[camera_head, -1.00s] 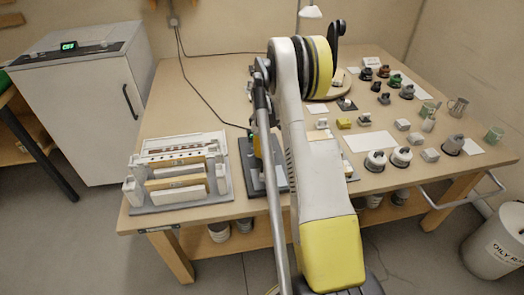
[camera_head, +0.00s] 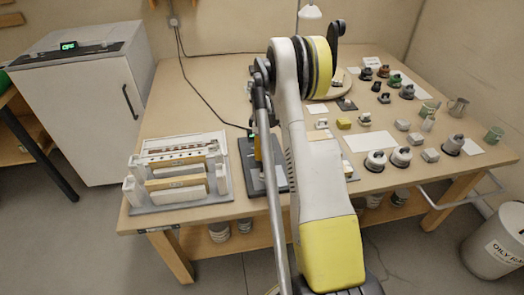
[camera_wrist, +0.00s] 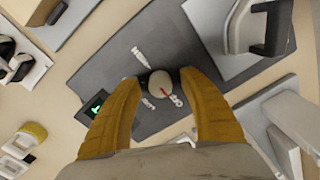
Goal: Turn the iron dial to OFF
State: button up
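The iron dial (camera_wrist: 161,84) is a small round pale knob with a red pointer line, on a dark grey base plate (camera_wrist: 185,55) in the wrist view. White labels stand around it, too blurred and turned to read surely. My gripper (camera_wrist: 160,78) has its two yellow fingers on either side of the dial, with small gaps visible, so it looks open around it. Contact cannot be told. In the head view the dark station (camera_head: 250,165) is partly hidden behind my arm, which also hides my gripper and the dial.
A small green-lit display (camera_wrist: 97,103) sits beside the left finger. A grey-white bracket (camera_wrist: 238,30) stands at the upper right of the wrist view. A white-and-tan rack (camera_head: 180,172) is left of the station; several small parts crowd the bench (camera_head: 215,80) at right.

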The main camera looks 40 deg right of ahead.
jog(key=shift+r, duration=0.1)
notch_tip(320, 180, up, 12)
dwell(0.5)
jog(key=shift+w, duration=0.1)
dwell(0.4)
jog(key=s+a+r+m+t+h, duration=0.1)
jog(key=s+a+r+m+t, duration=0.15)
jog(key=a+r, duration=0.6)
jog(key=s+a+r+m+t, duration=0.1)
jog(key=s+a+r, duration=0.4)
jog(key=a, duration=0.7)
jog(key=s+a+m+t, duration=0.3)
jog(key=s+a, duration=0.9)
jog(key=a, duration=0.2)
jog(key=shift+s+r+t+y, duration=0.3)
jog(key=shift+s+t+y, duration=0.05)
jog(key=shift+y, duration=0.05)
